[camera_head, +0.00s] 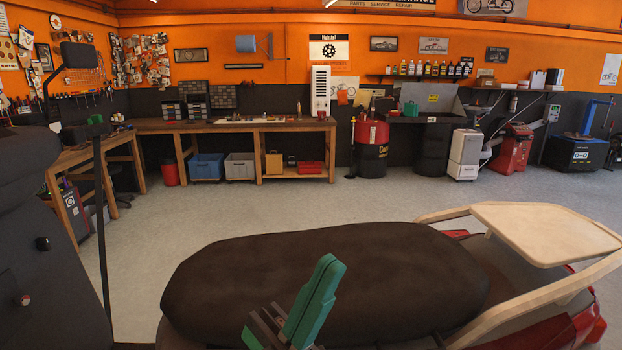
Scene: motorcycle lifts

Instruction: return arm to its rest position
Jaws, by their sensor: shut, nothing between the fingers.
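My gripper (322,270) shows at the bottom centre of the head view. Its green fingers are pressed together and point up and slightly right, with nothing between them. It is in front of the dark scooter seat (400,265) in the picture; whether it touches the seat I cannot tell. The rest of my arm is below the picture's lower edge, so its pose is hidden.
The scooter's cream rear rack (545,232) rises at the right. Its dark front part (40,220) and a mirror (80,55) stand at the left. Open grey floor (400,200) lies beyond, up to a wooden workbench (240,124) and a red drum (371,145).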

